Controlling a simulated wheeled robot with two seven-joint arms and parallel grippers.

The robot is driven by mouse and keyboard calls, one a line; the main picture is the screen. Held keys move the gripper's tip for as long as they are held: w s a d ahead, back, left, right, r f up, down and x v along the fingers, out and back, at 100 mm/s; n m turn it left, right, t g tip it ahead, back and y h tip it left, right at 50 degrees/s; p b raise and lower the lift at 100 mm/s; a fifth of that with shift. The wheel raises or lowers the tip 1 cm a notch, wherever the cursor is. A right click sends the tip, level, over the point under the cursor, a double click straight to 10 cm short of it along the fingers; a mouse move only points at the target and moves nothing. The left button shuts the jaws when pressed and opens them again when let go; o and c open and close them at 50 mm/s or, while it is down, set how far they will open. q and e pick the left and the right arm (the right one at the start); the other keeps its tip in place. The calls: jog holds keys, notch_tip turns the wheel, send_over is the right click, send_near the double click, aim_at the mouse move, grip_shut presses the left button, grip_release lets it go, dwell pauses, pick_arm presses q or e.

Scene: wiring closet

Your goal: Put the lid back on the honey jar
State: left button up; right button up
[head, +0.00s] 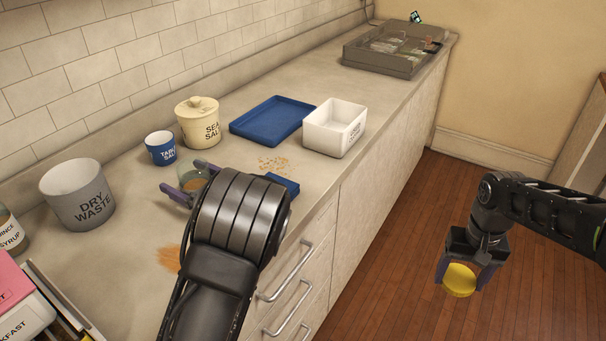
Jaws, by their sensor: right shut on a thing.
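My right gripper (460,281) is shut on a round yellow lid (460,280) and holds it over the wooden floor, to the right of the counter. The honey jar appears to be the small glass jar (191,179) with amber contents on the counter. My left gripper (192,181) has its purple fingers apart, on either side of this jar. My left arm hides part of the jar and gripper, and I cannot tell whether the fingers touch the glass.
Near the jar stand a blue salt cup (160,149), a lidded cream salt crock (198,124) and a grey dry waste bin (78,194). A blue tray (272,120) and white tub (334,128) stand farther along. Crumbs (274,166) lie between. The counter beyond the tub is clear up to a grey tray (377,62).

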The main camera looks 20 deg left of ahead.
pick_arm(q)
jog(key=shift+c, duration=0.2)
dwell(0.4)
grip_shut()
notch_tip(320, 180, up, 10)
pick_arm(e)
jog(key=shift+r, duration=0.25)
dwell(1.1)
dwell(0.5)
pick_arm(q)
jog(key=c, duration=0.6)
grip_release()
jog(key=shift+c, duration=0.2)
grip_shut()
jog(key=shift+r, duration=0.1)
